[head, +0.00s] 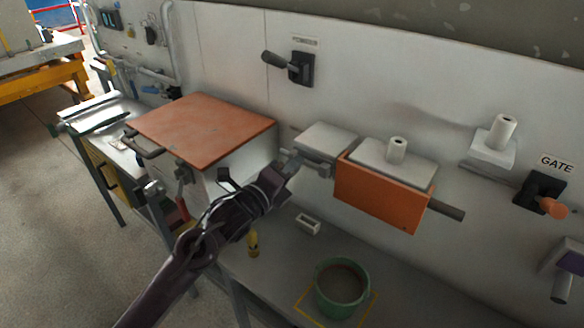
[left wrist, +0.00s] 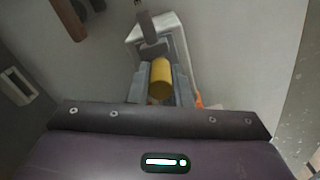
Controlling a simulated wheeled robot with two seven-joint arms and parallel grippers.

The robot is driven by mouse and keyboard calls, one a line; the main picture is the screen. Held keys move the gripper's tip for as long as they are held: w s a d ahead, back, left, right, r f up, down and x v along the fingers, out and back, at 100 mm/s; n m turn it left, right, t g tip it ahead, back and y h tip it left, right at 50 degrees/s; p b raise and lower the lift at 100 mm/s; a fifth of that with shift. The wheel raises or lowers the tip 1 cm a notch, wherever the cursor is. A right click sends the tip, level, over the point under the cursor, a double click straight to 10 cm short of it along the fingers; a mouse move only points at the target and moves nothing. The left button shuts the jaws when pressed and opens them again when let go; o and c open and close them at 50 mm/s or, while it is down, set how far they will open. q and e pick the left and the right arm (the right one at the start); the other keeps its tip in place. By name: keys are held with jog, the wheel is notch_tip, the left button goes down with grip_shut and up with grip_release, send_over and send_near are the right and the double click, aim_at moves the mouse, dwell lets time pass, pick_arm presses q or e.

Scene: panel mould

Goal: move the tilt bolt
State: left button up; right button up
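In the left wrist view a yellow cylinder (left wrist: 161,76), which looks like the knob of the tilt bolt, sits between the fingers of my left gripper (left wrist: 160,90). The fingers lie close along both its sides and look shut on it. A pale metal bracket (left wrist: 178,38) stands just beyond it. In the head view my left gripper (head: 286,172) reaches the left side of the grey block and latch (head: 318,165), next to the orange mould box (head: 380,197). The knob is hidden there by the fingers. My right gripper is not in view.
A box with a red-brown lid (head: 205,128) stands left of my arm. A green bucket (head: 341,288) and a small yellow object (head: 252,243) are on the bench below. A rod (head: 446,210) sticks out right of the mould. A gate lever (head: 545,200) is at the right.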

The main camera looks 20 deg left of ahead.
aim_at(320, 172)
pick_arm(q)
grip_shut()
jog(key=shift+s+d+f, duration=0.1)
jog(key=shift+d, duration=0.2)
jog(key=d, duration=0.1)
jog(key=s+d+b, duration=0.1)
jog(key=d, duration=0.2)
jog(key=shift+s+d+b, duration=0.25)
jog(key=shift+s+b, duration=0.1)
jog(key=o, duration=0.6)
grip_release()
jog(key=shift+d, duration=0.1)
